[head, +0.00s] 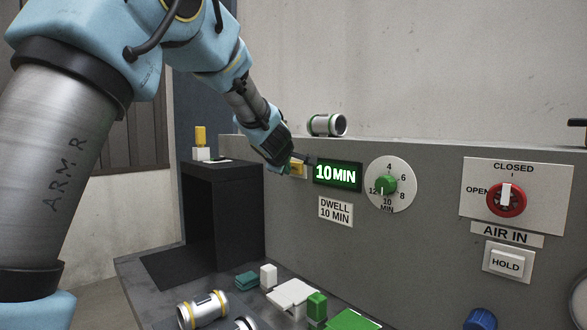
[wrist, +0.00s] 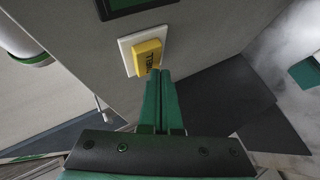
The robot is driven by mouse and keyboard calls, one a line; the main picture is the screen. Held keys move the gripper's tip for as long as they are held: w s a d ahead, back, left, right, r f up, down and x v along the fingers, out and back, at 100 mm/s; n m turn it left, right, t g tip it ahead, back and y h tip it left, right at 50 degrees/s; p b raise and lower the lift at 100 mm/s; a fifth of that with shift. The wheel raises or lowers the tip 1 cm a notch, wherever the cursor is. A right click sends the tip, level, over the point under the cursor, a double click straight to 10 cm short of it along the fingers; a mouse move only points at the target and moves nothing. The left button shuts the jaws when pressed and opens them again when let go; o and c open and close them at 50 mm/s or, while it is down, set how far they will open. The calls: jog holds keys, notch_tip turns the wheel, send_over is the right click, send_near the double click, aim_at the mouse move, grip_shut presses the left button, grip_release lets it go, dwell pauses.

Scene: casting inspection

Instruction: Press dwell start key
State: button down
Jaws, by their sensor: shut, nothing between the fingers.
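The yellow key (wrist: 147,55) is on a white plate on the panel, with lettering partly readable as "WELL". In the head view the key (head: 298,170) is partly hidden behind my gripper (head: 300,157). In the wrist view my gripper (wrist: 160,73) is shut and empty, its green fingertips at the near lower edge of the key. I cannot tell whether they touch it. The lit green display (head: 337,174) beside the key reads "10 MIN". The label (head: 335,211) below it reads "DWELL 10 MIN".
Right of the display are a green dial knob (head: 386,184), a red air valve knob (head: 506,199) upright at CLOSED, and a HOLD key (head: 507,264). A cylinder (head: 327,124) lies on the panel's top. A black box (head: 222,210) stands left. Several parts, including another cylinder (head: 203,309), lie below.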

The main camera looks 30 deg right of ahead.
jog(key=shift+w+d+p, duration=0.1)
jog(key=shift+d+p, duration=0.2)
jog(key=shift+d, duration=0.2)
dwell(0.7)
jog(key=shift+a, duration=0.1)
jog(key=shift+a+b, duration=0.45)
jog(key=shift+a, duration=0.2)
jog(key=shift+a, duration=0.15)
jog(key=a+b, duration=0.1)
jog(key=a, duration=0.1)
jog(key=s+a+b, duration=0.1)
jog(key=a, duration=0.1)
jog(key=shift+s+a, duration=0.15)
jog(key=shift+a, duration=0.2)
dwell(0.7)
